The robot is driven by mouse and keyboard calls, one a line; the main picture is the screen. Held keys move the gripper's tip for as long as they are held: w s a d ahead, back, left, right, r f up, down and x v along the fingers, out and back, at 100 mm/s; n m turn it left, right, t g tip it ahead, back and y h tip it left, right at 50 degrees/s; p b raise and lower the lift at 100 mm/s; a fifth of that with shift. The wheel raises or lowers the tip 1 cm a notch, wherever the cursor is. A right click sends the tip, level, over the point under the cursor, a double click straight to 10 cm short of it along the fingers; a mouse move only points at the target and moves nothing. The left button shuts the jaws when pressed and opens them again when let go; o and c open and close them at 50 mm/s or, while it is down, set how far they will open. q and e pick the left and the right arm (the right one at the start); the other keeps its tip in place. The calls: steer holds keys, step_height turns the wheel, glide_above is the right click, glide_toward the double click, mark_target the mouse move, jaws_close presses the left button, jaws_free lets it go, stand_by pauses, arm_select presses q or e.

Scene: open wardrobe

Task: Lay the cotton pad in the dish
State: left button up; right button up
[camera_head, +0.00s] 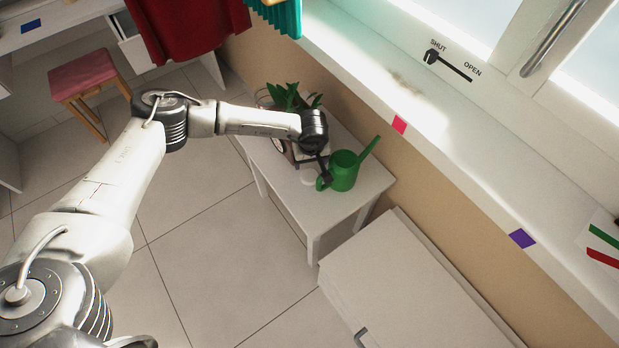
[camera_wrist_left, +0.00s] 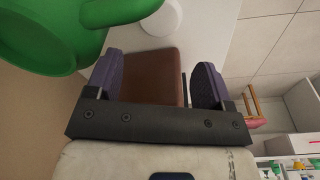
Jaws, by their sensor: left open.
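My left gripper (camera_head: 322,172) hangs over the small white table, beside the green watering can. In the left wrist view the gripper (camera_wrist_left: 158,62) is open, its two purple finger pads apart. A brown block-like thing (camera_wrist_left: 150,78) shows in the gap between the pads; I cannot tell whether it lies between them or beyond. A small white round thing (camera_wrist_left: 162,18) lies on the table past the fingertips, and it also shows in the head view (camera_head: 308,179). I cannot tell whether it is the dish or the cotton pad. My right gripper is out of view.
The green watering can (camera_head: 345,170) stands close to the gripper, and is large at the left wrist view's upper left (camera_wrist_left: 50,35). A potted plant (camera_head: 289,97) stands at the table's back. The front of the small table (camera_head: 318,208) is bare. A white cabinet (camera_head: 400,285) stands nearby.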

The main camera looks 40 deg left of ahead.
arm_select(q)
steer(key=b, duration=0.1)
glide_above(310, 175)
steer(key=f, duration=0.5)
steer(key=shift+s+d+f, duration=0.1)
steer(key=shift+s+d, duration=0.2)
steer(key=shift+s, duration=0.05)
steer(key=f+b, duration=0.2)
steer(key=f, duration=0.1)
steer(key=f+b, duration=0.1)
steer(key=shift+w+a+f, duration=0.15)
steer(key=shift+w+a, duration=0.05)
steer(key=shift+a, duration=0.05)
steer(key=shift+f, duration=0.4)
steer(key=c, duration=0.6)
steer(key=shift+r, duration=0.15)
steer(key=shift+c, duration=0.3)
step_height(310, 175, up, 16)
steer(key=p, duration=0.6)
steer(key=shift+r, duration=0.15)
steer(key=shift+r+p, duration=0.3)
steer(key=shift+r, duration=0.5)
